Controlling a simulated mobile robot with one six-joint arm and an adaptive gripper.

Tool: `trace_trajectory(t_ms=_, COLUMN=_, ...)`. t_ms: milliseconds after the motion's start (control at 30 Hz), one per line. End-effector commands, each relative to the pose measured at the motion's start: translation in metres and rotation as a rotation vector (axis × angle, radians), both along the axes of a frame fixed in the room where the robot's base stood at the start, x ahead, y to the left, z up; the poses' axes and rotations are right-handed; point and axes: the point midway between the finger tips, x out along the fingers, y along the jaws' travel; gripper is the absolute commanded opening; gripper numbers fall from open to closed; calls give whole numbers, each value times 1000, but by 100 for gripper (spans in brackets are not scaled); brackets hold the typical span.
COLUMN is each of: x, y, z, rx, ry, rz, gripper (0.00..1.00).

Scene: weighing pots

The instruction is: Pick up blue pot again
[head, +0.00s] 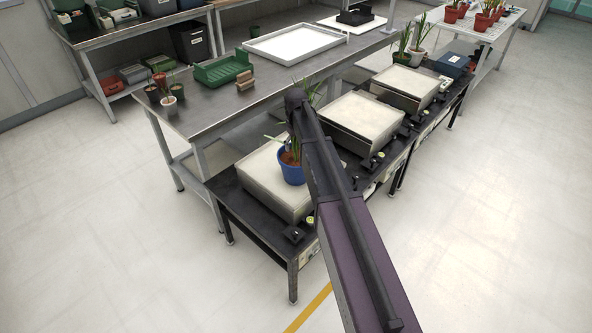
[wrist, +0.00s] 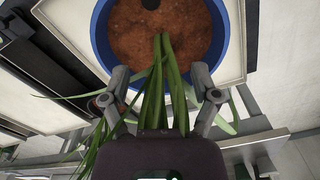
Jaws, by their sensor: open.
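The blue pot (head: 291,172) holds brown soil and a plant with long green leaves, and stands upright on the nearest scale (head: 262,180). In the wrist view the blue pot (wrist: 224,50) fills the top middle, with leaves running down between my fingers. My gripper (wrist: 161,84) is open, its two fingers apart on either side of the leaves, at the pot's near rim. I cannot tell whether the fingers touch the pot. In the head view my arm hides the gripper and part of the plant.
Two more scales (head: 361,122) (head: 409,86) stand in a row on the low black bench. A grey table (head: 200,115) behind holds a green tray (head: 222,70), small potted plants (head: 168,95) and a white tray (head: 312,44). Two pots (head: 416,55) stand beyond the far scale. The floor at right is clear.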

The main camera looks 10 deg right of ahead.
Motion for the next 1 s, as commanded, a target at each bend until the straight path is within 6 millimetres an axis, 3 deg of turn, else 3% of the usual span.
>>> trace_trajectory(t_ms=300, x=0, y=0, z=-22, rx=0, ry=0, rz=0, gripper=78)
trace_trajectory(t_ms=967, x=0, y=0, z=-22, rx=0, ry=0, rz=0, gripper=78)
trace_trajectory(t_ms=1000, x=0, y=0, z=-22, rx=0, ry=0, rz=0, gripper=69)
